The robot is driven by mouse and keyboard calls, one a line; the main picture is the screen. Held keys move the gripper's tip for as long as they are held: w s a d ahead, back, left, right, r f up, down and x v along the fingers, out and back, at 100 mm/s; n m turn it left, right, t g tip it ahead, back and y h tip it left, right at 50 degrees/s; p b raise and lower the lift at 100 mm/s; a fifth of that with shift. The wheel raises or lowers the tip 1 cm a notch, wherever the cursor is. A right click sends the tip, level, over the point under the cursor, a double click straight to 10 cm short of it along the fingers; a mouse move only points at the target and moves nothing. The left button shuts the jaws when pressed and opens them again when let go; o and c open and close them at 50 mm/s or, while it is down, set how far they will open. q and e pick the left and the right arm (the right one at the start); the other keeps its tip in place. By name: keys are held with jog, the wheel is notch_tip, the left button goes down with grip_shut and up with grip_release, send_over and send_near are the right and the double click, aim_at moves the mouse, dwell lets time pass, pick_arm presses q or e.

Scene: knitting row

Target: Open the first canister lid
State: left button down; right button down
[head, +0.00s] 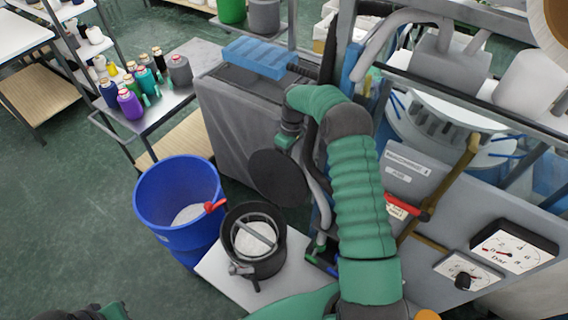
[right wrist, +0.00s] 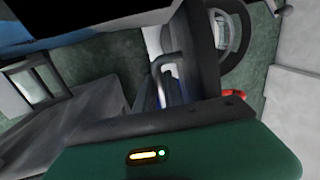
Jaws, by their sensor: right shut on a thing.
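The first canister (head: 235,222) is a dark round pot on a pale surface, with its mouth open. White material and a metal bar show inside it. Its dark round lid (head: 278,178) stands tilted up behind the mouth, clear of the rim. My right gripper (head: 286,146) is at the lid's upper edge and is shut on it; the fingertips are partly hidden. In the right wrist view the lid (right wrist: 203,50) appears as a dark curved band beside the canister's ring-shaped mouth (right wrist: 221,55). My left gripper is out of view; only a bit of my left arm shows at the bottom left.
A blue bin (head: 165,222) with a red handle (head: 215,205) stands left of the canister. A grey cabinet (head: 235,125) stands behind. A machine panel with gauges (head: 513,249) is at right. Coloured spools (head: 130,105) fill a trolley. Floor at left is clear.

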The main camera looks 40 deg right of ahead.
jog(key=shift+w+d+f, duration=0.1)
jog(key=shift+w+d, duration=0.05)
jog(key=shift+d, duration=0.1)
jog(key=c, duration=1.5)
grip_release()
jog(key=shift+w+a, duration=0.1)
jog(key=shift+a, duration=0.05)
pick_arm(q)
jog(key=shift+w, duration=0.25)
pick_arm(e)
jog(key=shift+o, duration=0.2)
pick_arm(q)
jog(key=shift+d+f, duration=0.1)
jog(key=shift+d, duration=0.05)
